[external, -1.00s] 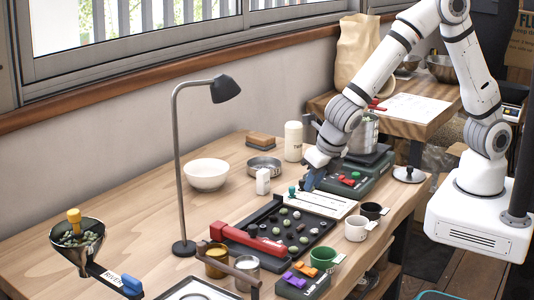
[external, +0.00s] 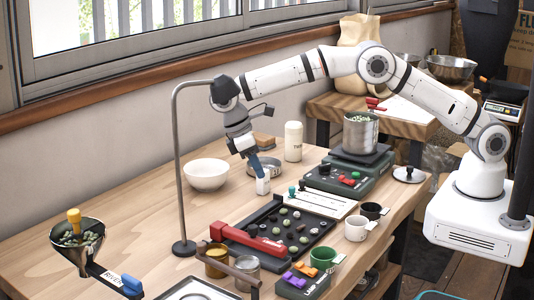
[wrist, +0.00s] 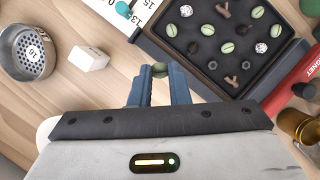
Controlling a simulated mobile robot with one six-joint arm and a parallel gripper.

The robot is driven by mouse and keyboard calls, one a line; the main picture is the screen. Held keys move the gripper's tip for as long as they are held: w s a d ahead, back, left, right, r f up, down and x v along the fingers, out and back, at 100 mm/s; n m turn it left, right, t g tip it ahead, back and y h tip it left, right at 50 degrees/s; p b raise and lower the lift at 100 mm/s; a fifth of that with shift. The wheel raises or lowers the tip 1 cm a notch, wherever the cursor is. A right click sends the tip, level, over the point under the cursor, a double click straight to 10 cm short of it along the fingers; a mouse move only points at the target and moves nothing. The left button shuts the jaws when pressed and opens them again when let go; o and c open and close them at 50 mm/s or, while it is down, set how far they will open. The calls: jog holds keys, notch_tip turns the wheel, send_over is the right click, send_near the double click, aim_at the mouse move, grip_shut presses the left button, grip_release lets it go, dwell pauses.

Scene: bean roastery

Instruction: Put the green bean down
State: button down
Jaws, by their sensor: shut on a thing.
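My gripper (external: 258,172) points down near the small white block (external: 263,184) on the table. In the wrist view its blue fingers (wrist: 160,82) are shut on a green bean (wrist: 160,69), held at the tips. The bean is too small or hidden to make out in the external view. The dark tray (external: 258,213) lies to the right of my gripper with several green beans, dark pieces, twigs and pale lumps in it; it also shows in the wrist view (wrist: 180,48). The white block (wrist: 84,58) is left of my fingers there, apart from them.
A perforated metal dish (wrist: 22,48) sits behind my gripper, beside a white bowl (external: 205,174). A lamp (external: 178,170) stands to the left. A numbered white card (external: 322,202) is behind the tray. Bare wood lies left of the tray.

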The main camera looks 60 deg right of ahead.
jog(key=w+m+y, duration=0.6)
jog(key=w+m, duration=0.3)
jog(key=m, duration=0.7)
jog(key=m+t+b, duration=0.1)
jog(key=m+t, duration=0.6)
jog(key=m, duration=1.3)
send_over(208, 175)
jog(key=s+a, duration=0.4)
jog(key=f, duration=0.9)
jog(key=shift+w+a+f+b, duration=0.1)
jog(key=shift+a+f+b, duration=0.1)
jog(key=shift+f+b, duration=0.1)
jog(key=shift+g, duration=0.3)
jog(key=c, duration=1.6)
grip_release()
jog(key=shift+c, duration=0.2)
